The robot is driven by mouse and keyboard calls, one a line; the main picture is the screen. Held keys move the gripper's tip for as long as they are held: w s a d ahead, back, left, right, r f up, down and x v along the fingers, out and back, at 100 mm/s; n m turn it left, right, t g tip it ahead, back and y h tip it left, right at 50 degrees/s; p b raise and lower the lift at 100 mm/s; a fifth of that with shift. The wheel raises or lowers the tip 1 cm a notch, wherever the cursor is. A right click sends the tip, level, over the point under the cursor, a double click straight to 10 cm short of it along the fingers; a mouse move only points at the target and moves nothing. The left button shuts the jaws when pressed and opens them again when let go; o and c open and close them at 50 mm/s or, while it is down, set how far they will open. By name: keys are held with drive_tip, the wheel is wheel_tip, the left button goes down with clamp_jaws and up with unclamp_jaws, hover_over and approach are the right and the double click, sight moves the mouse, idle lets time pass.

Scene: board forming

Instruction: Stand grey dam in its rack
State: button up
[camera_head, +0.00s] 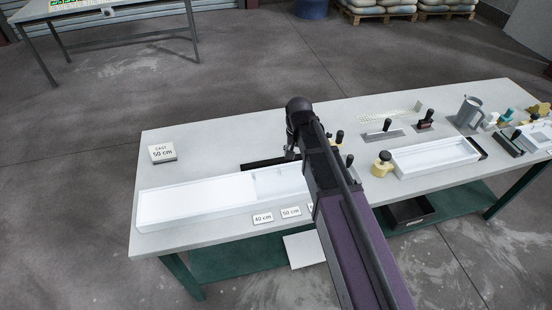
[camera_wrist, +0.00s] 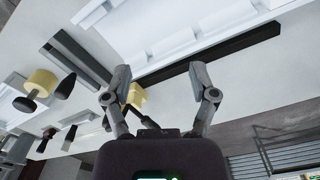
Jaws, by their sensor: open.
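My gripper (camera_head: 291,152) hangs over the middle of the table, behind the right end of a long white tray (camera_head: 185,221). In the wrist view its two fingers (camera_wrist: 160,73) are spread wide, with nothing clearly held between them. A grey strip with an upright black handle (camera_head: 378,136) stands on the table to the right; it may be the grey dam, but I cannot be sure. A long black bar (camera_head: 262,163) lies behind the white tray, partly hidden by my arm. It also shows beyond the fingers in the wrist view (camera_wrist: 235,47). I cannot tell which thing is the rack.
A second white tray (camera_head: 437,173), a yellow piece with a black knob (camera_head: 382,168), a dark red handled tool (camera_head: 425,125) and a grey jug (camera_head: 468,112) stand to the right. Cards lie at the front, and a "50 cm" card (camera_head: 163,153) lies back left.

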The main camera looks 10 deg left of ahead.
drive_tip(key=s+a, duration=0.3)
drive_tip(key=a, duration=0.3)
drive_tip(key=shift+f, duration=0.1)
idle(1.0)
drive_tip(key=s+d, duration=0.3)
drive_tip(key=d, duration=1.3)
drive_tip(key=s+d, duration=0.4)
drive_tip(key=d, duration=1.2)
drive_tip(key=shift+s, duration=0.3)
